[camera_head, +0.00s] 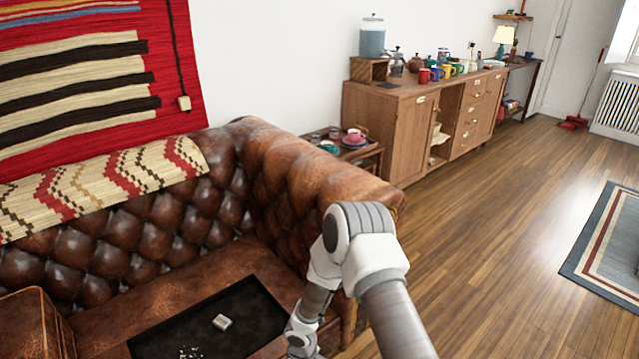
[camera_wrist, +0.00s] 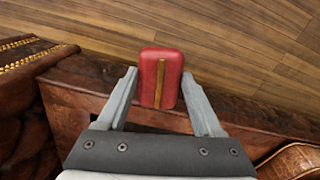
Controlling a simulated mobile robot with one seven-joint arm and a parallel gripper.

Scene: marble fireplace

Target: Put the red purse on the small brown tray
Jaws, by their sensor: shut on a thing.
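In the wrist view, the red purse (camera_wrist: 150,88) has a gold-brown stripe down its middle. My gripper (camera_wrist: 160,74) is shut on it, with one finger at each side. Brown leather furniture and wooden floor show below the purse. In the head view my arm hangs over the sofa's right part, and the gripper and purse are out of sight. A dark, nearly black flat tray or mat (camera_head: 250,316) lies on the sofa seat, with a small pale object and crumbs on it. I cannot make out a small brown tray for certain in either view.
The brown tufted leather sofa (camera_head: 330,165) has a high arm beside my arm. Behind it, a side table (camera_head: 372,152) holds dishes. A wooden sideboard (camera_head: 405,125) with mugs and jars lines the wall. The wooden floor (camera_head: 490,220) at right is clear up to a rug (camera_head: 610,245).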

